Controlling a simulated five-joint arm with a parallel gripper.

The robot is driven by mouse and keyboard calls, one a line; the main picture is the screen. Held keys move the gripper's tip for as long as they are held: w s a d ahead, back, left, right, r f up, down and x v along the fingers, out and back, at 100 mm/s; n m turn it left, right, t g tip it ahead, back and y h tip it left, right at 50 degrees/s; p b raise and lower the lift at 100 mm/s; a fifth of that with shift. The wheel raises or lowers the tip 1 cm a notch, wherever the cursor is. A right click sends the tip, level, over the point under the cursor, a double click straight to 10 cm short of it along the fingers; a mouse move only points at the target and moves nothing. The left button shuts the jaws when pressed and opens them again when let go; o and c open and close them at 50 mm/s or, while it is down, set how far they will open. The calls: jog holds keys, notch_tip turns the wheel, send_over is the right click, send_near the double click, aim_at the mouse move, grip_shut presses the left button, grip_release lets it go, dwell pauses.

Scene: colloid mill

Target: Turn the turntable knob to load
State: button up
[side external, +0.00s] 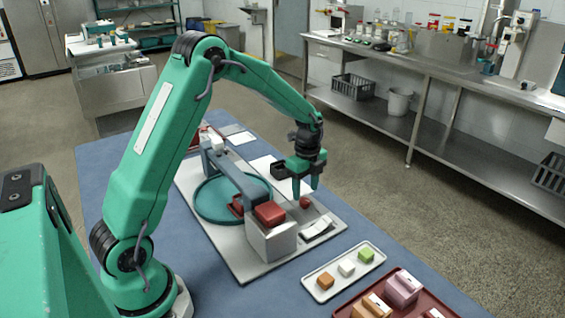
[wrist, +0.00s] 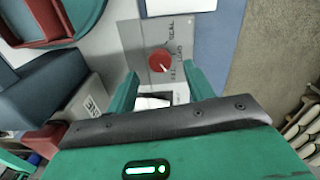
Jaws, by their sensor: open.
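The red round turntable knob (wrist: 159,60) sits on a grey panel in the wrist view, with printed labels around its right and lower side. SEAL and LOAD look legible there, and another label below is partly unclear. A small light mark on the knob seems to point down and to the right. My gripper (wrist: 161,76) is open, its two green fingers on either side just below the knob in the picture. In the side external view the knob (side external: 305,202) is just beneath my gripper (side external: 308,188); I cannot tell whether they touch. The teal round turntable (side external: 207,205) lies to the left.
A grey-blue arm (side external: 232,172) spans the turntable to a pale block with a red top (side external: 270,214). A white rocker-like part (side external: 317,228) lies close to the knob. A white tray (side external: 343,271) with small cubes and a red tray (side external: 408,284) stand in front.

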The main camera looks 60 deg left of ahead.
aim_at(305, 200)
jog(key=shift+f, duration=1.85)
jog(key=c, duration=1)
